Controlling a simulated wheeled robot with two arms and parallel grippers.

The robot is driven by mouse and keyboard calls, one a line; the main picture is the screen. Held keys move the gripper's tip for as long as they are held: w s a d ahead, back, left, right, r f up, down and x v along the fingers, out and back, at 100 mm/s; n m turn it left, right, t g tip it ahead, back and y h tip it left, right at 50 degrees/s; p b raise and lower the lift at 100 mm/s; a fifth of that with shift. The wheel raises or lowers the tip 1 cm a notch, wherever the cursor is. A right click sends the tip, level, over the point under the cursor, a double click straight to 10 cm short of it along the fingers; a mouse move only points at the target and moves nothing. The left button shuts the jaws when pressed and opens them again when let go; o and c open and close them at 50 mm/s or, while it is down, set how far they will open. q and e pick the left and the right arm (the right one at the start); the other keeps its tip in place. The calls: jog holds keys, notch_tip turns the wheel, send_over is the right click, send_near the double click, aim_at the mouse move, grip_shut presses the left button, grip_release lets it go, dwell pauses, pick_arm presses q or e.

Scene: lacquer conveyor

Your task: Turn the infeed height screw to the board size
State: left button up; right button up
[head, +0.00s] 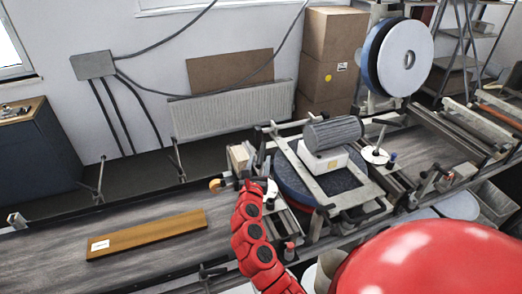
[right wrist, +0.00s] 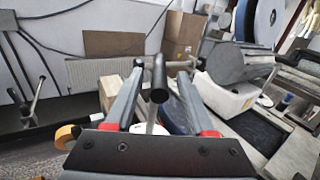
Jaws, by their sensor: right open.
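My right gripper (head: 262,184) is at the left end of the machine's frame in the head view, beside the conveyor. In the right wrist view its two fingers (right wrist: 160,82) are apart. A dark round-ended bar with a crosspiece (right wrist: 158,96), perhaps the height screw's handle, appears between them. Contact cannot be told, and no scale or reading is legible. A brown board (head: 150,233) with a white label lies flat on the infeed conveyor (head: 50,252), left of the machine. My left gripper is not in view.
The machine has a grey motor (head: 333,132) over a dark round disc (head: 292,182). An orange knob (head: 216,184) sits left of my right gripper and also shows in the wrist view (right wrist: 66,135). Cardboard boxes (head: 333,35) stand behind. The belt around the board is clear.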

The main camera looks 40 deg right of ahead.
aim_at(261, 153)
jog(key=shift+p+x, duration=0.3)
jog(key=shift+x, duration=1.65)
jog(key=shift+c, duration=0.2)
grip_shut()
